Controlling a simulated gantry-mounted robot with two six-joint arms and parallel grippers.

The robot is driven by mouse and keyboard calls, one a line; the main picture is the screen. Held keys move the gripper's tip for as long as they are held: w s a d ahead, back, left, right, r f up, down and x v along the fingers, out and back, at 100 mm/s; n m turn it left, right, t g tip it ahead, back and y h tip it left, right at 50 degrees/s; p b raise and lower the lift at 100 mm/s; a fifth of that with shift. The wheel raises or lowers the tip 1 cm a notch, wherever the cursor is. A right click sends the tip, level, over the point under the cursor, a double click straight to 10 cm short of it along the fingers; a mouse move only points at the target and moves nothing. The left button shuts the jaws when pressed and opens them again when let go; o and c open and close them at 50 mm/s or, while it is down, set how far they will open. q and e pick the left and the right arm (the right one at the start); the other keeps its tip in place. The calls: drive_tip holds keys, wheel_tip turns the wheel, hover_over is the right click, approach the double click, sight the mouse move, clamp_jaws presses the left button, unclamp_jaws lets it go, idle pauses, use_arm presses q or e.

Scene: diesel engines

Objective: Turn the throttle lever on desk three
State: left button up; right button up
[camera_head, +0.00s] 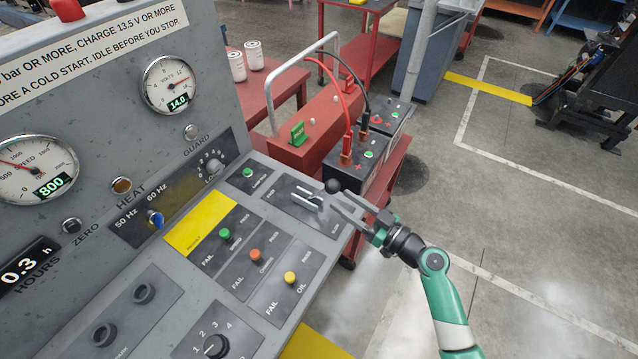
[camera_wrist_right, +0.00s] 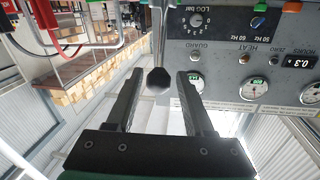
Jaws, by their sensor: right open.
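The throttle lever has a dark round knob (camera_head: 333,186) above a plate at the right edge of the grey desk (camera_head: 262,335). My right gripper (camera_head: 322,198) reaches in from the right with its fingers apart at the knob. In the right wrist view the dark knob (camera_wrist_right: 158,80) shows between the tips of the open right gripper (camera_wrist_right: 160,74). I cannot tell whether either finger touches it. The lever's stem and slot are partly hidden by the fingers. My left gripper is not in view.
A red cart (camera_head: 318,120) with a battery (camera_head: 358,165) and cables stands just behind the desk's right edge. The panel carries gauges, coloured buttons and a blue switch (camera_head: 155,218). Open floor (camera_head: 520,225) lies to the right.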

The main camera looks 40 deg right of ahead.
sight(320, 192)
drive_tip(key=w, duration=0.6)
drive_tip(key=w+a, duration=0.1)
drive_tip(key=w, duration=0.2)
drive_tip(key=shift+w, duration=0.35)
